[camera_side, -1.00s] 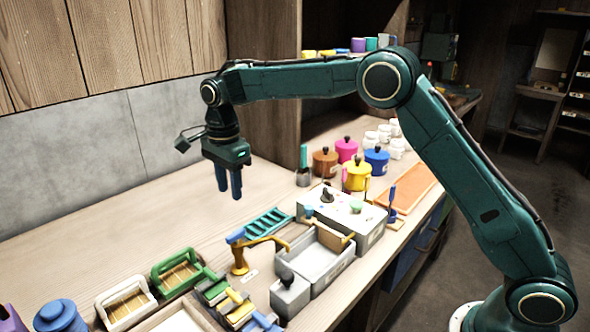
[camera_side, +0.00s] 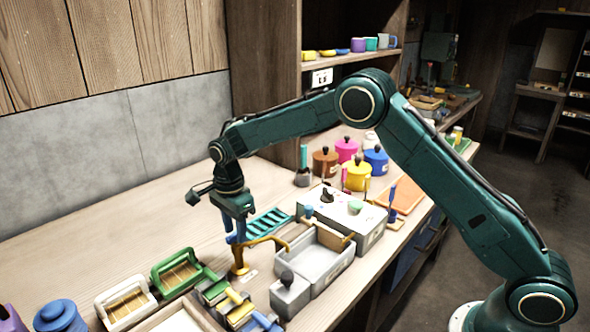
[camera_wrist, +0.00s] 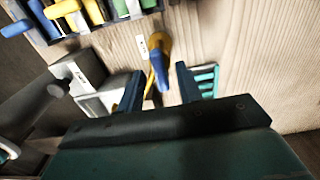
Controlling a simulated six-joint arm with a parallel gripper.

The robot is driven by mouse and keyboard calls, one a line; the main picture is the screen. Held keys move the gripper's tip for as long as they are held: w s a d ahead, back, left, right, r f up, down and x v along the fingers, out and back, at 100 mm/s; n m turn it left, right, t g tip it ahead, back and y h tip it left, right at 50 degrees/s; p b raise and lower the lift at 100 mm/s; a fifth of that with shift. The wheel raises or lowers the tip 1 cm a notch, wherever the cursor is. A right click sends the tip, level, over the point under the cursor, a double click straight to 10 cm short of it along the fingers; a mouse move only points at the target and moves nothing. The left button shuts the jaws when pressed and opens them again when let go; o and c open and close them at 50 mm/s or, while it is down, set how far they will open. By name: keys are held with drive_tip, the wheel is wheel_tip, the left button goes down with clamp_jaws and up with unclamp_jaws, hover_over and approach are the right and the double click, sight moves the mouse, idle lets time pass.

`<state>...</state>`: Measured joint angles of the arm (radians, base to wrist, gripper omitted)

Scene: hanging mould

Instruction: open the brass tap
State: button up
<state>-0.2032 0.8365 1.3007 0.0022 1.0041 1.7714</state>
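The brass tap (camera_side: 240,264) stands on the bench left of the grey sink, its spout reaching right over the basin. In the wrist view its brass body (camera_wrist: 156,42) and blue lever (camera_wrist: 160,72) show. My gripper (camera_side: 234,232) points down just over the tap, its fingers overlapping the lever in the side view. In the wrist view my gripper (camera_wrist: 157,70) is open, with the blue lever in the gap between its fingers and no visible contact. Whether the fingertips are level with the lever, I cannot tell.
The grey sink (camera_side: 335,268) is right of the tap. A teal rack (camera_side: 270,222) lies just behind it. A grey dispenser (camera_side: 290,295) and a green-framed box (camera_side: 176,270) stand near. Colored pots, including a yellow one (camera_side: 357,176), are further back. The bench along the wall is clear.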

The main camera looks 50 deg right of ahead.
drive_tip(key=shift+f, duration=0.1)
clamp_jaws()
drive_tip(key=shift+n, duration=0.4)
drive_tip(key=n, duration=1.2)
drive_tip(key=shift+n, duration=0.3)
drive_tip(key=n, duration=0.4)
drive_tip(key=shift+n, duration=0.3)
